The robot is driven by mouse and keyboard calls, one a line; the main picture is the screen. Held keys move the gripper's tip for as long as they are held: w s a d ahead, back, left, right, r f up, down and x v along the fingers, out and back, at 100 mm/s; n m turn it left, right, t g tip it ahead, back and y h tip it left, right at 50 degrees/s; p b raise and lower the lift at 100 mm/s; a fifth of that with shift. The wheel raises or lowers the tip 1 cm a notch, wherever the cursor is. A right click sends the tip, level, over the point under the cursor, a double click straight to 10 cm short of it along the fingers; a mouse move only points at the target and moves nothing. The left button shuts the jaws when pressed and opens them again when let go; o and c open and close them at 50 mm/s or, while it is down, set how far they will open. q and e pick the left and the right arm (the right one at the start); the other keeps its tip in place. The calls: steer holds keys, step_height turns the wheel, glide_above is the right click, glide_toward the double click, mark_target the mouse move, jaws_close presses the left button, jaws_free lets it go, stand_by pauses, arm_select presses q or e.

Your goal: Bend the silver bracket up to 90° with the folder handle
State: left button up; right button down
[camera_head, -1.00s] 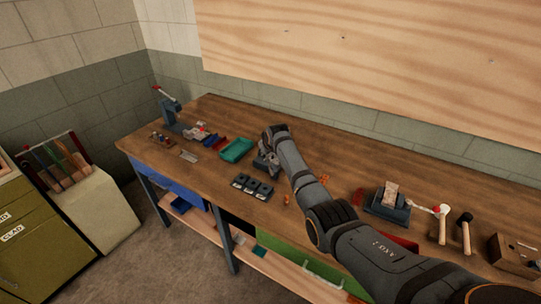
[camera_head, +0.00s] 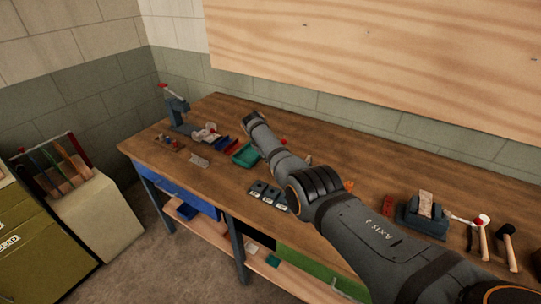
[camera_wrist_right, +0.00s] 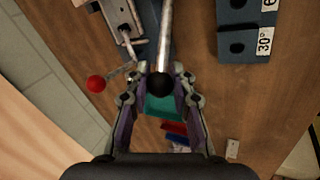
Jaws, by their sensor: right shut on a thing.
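In the right wrist view, the folder handle (camera_wrist_right: 165,40) is a bright metal rod ending in a black ball knob (camera_wrist_right: 162,84). The fingers of my right gripper (camera_wrist_right: 161,88) are closed in on both sides of this knob. Beside the rod is the folder's metal clamp part (camera_wrist_right: 121,20) with a red ball lever (camera_wrist_right: 96,84). I cannot make out the silver bracket or its bend angle. In the head view my right arm reaches across the bench and covers most of the folder. My left gripper is in neither view.
Dark angle blocks (camera_wrist_right: 238,40), one marked 30°, lie beside the folder, also in the head view (camera_head: 268,192). A teal tray (camera_head: 246,154) is left of my arm. A vise-like tool (camera_head: 423,212) and mallets (camera_head: 480,236) are at the right.

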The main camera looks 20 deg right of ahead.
steer(key=shift+f, duration=0.1)
stand_by(0.3)
steer(key=c, duration=1.1)
jaws_free()
steer(key=v, duration=1.2)
steer(key=shift+w, duration=0.1)
steer(key=shift+a, duration=0.1)
